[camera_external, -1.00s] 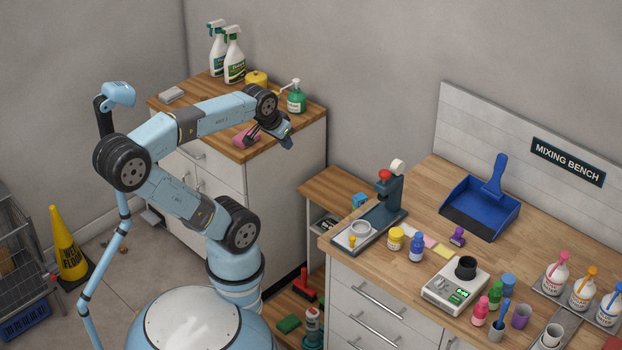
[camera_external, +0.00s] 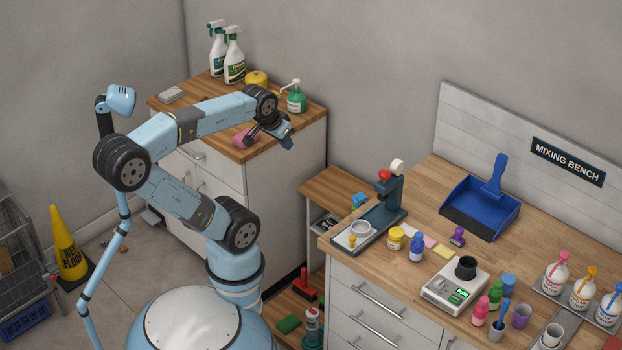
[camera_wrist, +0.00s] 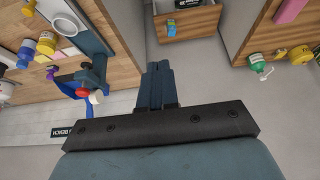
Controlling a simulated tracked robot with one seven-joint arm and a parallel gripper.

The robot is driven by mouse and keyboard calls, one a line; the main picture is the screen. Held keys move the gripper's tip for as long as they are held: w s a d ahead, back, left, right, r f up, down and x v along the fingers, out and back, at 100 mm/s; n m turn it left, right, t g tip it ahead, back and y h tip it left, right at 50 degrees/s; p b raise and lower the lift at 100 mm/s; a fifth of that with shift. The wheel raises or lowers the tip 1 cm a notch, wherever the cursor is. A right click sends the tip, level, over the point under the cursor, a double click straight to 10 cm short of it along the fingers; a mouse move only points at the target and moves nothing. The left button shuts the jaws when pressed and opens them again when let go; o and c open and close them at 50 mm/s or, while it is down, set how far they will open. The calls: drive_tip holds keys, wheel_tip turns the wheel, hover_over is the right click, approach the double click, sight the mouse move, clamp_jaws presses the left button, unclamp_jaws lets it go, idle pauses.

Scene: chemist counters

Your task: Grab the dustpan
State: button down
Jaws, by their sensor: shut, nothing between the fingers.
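The blue dustpan (camera_external: 482,209) lies on the wooden mixing bench at the right, near the back panel, its handle pointing up and back. In the wrist view a small part of the blue dustpan (camera_wrist: 72,88) shows at the left, mostly hidden behind the dark press. My gripper (camera_external: 288,140) is up over the right edge of the back counter, well to the left of the dustpan and apart from it. In the wrist view my gripper's fingers (camera_wrist: 158,72) are together with nothing between them.
A dark press (camera_external: 382,210) stands at the bench's left end, between my gripper and the dustpan. A scale (camera_external: 456,287), small jars and bottles crowd the bench front. Spray bottles (camera_external: 234,56) and a green pump bottle (camera_external: 296,98) stand on the back counter. A low shelf (camera_external: 330,187) fills the gap.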

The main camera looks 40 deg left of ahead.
drive_tip(key=c, duration=1)
unclamp_jaws()
drive_tip(key=shift+o, duration=0.2)
